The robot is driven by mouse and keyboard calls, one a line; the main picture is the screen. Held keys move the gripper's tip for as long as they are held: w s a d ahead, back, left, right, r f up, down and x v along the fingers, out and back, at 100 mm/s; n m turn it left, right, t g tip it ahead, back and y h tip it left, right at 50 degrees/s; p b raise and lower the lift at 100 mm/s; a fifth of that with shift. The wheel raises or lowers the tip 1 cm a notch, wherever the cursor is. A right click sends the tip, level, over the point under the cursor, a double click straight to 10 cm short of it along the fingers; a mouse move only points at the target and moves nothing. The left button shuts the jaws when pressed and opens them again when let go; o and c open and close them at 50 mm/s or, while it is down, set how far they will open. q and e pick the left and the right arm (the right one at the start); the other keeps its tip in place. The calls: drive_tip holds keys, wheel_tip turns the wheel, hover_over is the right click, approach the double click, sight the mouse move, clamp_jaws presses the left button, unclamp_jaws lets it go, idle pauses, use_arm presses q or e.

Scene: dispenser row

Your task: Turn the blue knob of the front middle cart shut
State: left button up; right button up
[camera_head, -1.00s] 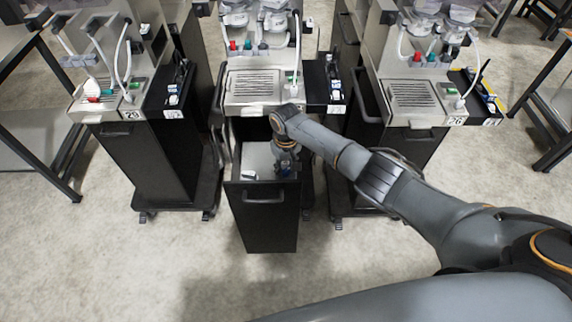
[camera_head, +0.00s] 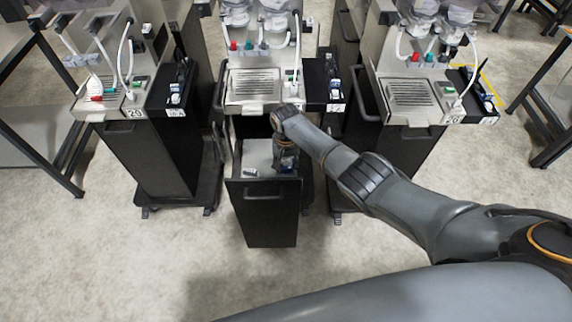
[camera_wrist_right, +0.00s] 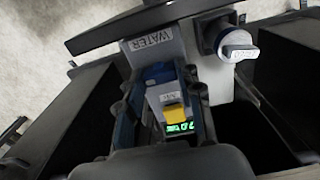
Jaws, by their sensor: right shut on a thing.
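The front middle cart (camera_head: 254,108) has its black drawer (camera_head: 262,215) pulled out below a grated tray. My right gripper (camera_head: 286,162) reaches down into the drawer's opening, its fingertips mostly hidden in the head view. In the right wrist view, the right gripper (camera_wrist_right: 168,108) is shut, one finger on each side of a blue knob (camera_wrist_right: 158,74) below a white WATER label. A yellow piece and a green lit display sit just below the knob, between the fingers. My left gripper is not in view.
A valve with a pale grey handle (camera_wrist_right: 238,52) sits right of the knob in the wrist view. Other carts stand close at left (camera_head: 145,165) and right (camera_head: 405,150). Dark tables (camera_head: 40,160) stand at the sides. The floor in front is clear.

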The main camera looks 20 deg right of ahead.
sight(286, 167)
idle(0.4)
drive_tip(key=o, duration=1.1)
drive_tip(key=shift+o, duration=0.2)
drive_tip(key=shift+r, duration=0.15)
wheel_tip(286, 167, up, 12)
